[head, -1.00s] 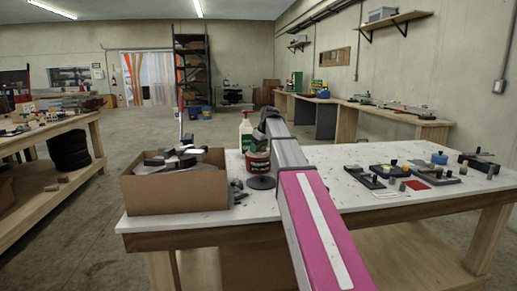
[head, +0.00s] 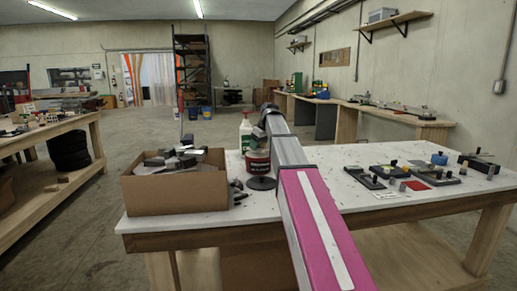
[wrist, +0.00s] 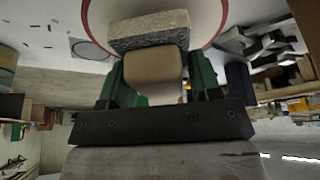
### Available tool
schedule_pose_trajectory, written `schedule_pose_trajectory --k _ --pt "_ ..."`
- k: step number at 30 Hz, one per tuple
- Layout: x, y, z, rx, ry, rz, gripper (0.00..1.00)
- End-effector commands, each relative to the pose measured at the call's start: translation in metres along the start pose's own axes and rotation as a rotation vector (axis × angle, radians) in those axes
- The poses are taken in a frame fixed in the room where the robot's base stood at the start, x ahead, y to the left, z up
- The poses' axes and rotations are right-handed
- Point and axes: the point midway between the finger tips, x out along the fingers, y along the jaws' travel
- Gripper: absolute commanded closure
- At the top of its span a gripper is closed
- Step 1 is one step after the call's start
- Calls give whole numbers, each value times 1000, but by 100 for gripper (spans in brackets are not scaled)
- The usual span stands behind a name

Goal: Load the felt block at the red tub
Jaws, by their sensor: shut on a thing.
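The red tub (head: 257,163) stands on the white workbench, between the cardboard box and my arm. In the wrist view its round red rim (wrist: 222,18) and pale inside fill the top of the picture. My gripper (wrist: 155,82) has green fingers shut on a block with a tan body and a grey, felt-like face (wrist: 150,31). The block appears in front of the tub's opening. I cannot tell whether it touches the tub or how deep it sits. In the head view my arm end is above the tub, and the block is not clear there.
A cardboard box (head: 175,190) of dark and grey parts stands left of the tub. A white bottle with a green label (head: 246,133) is just behind it. A round dark disc (head: 261,183) lies in front. Several small tools and a red patch (head: 416,185) lie at the right.

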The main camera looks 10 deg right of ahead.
Motion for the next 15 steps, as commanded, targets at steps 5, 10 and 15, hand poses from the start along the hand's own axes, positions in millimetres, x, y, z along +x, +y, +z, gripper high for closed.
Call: schedule_pose_trajectory --k 5,10,15 --pt "-12 0 -6 0 2 1 61" --pt "-23 0 -10 0 2 1 61" --pt "-34 0 -15 -1 2 1 61"
